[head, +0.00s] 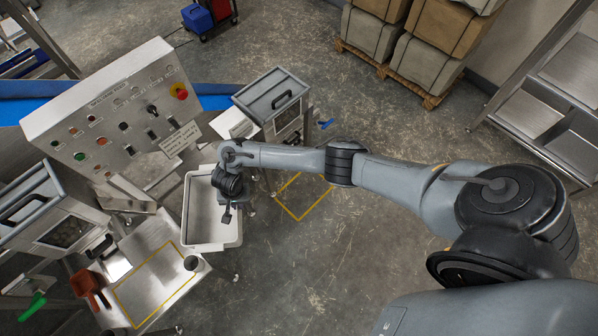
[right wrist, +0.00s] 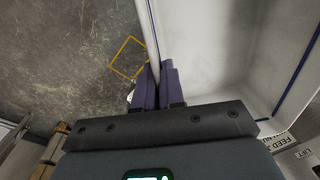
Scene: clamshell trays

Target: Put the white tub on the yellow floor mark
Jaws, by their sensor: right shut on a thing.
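The white tub (head: 208,213) is an open, empty-looking rectangular bin left of centre in the head view. My right gripper (head: 227,214) is at its right side. In the right wrist view my right gripper (right wrist: 160,85) is shut on the tub's wall, with one finger on each side, and the pale tub interior (right wrist: 205,55) fills the right. The yellow floor mark (head: 317,204) is a thin square outline on the floor, right of the tub and partly hidden by my arm. It also shows in the right wrist view (right wrist: 113,67), apart from the tub. My left gripper is out of view.
A metal bench (head: 200,279) with another yellow outline, a dark cup (head: 191,263) and a red-brown scoop (head: 88,284) is at lower left. A control panel (head: 110,110) and lidded metal box (head: 272,98) stand behind. A loaded pallet (head: 400,70) is at the back. Floor around the mark is clear.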

